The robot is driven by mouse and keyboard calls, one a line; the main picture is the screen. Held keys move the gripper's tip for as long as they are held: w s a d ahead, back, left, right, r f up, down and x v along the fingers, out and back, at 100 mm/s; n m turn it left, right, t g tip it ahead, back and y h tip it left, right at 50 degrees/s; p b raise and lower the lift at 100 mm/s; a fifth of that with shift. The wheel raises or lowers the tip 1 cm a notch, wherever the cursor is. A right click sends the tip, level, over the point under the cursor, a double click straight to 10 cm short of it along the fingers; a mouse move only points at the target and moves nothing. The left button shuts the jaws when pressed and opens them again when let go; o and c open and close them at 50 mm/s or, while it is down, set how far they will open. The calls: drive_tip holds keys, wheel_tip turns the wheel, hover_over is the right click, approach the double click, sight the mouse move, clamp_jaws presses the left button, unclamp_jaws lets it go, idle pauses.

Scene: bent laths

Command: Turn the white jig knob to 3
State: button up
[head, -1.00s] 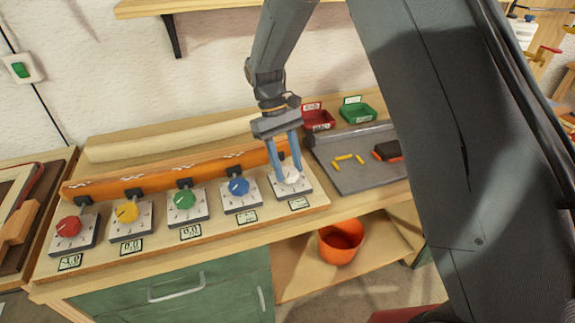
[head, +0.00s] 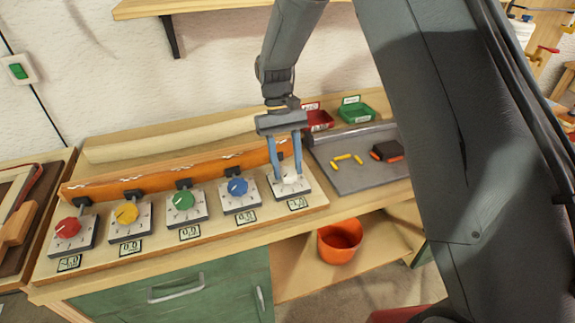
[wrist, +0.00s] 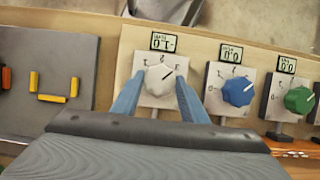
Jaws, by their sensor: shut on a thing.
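The white jig knob (head: 290,181) is at the right end of a row of coloured knobs, on a pale square dial plate. My gripper (head: 288,175) reaches down over it from above, its blue fingers on either side. In the wrist view the white knob (wrist: 160,79) sits between the fingertips (wrist: 159,84), which are shut on it. Its dark pointer line slants to the upper right there. Its small display (wrist: 164,42) appears upside down and seems to read -1.0. Some dial marks are hidden by the fingers.
The blue knob (head: 238,187) is closest to the white one, then green (head: 183,200), yellow (head: 127,212) and red (head: 69,227). An orange lath (head: 160,176) runs behind them. A grey tray (head: 350,178) with yellow pieces lies to the right. An orange bucket (head: 340,241) stands below.

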drive_tip(key=o, duration=1)
drive_tip(key=shift+o, duration=0.2)
drive_tip(key=b+v, duration=0.2)
drive_tip(key=v, duration=0.5)
drive_tip(key=shift+w+r, duration=0.25)
drive_tip(key=shift+r, duration=0.1)
drive_tip(key=s+d+f+m+t, duration=0.1)
drive_tip(key=s+d+t, duration=0.1)
drive_tip(key=s+d, duration=0.6)
drive_tip(key=s+d+f+m+t+y, duration=0.1)
drive_tip(key=s+d+f+m+t, duration=0.1)
drive_tip(key=s+d, duration=0.6)
drive_tip(key=s+t, duration=0.1)
drive_tip(key=s, duration=0.2)
drive_tip(key=shift+d+f+t, duration=0.2)
drive_tip(key=shift+f+t, duration=0.1)
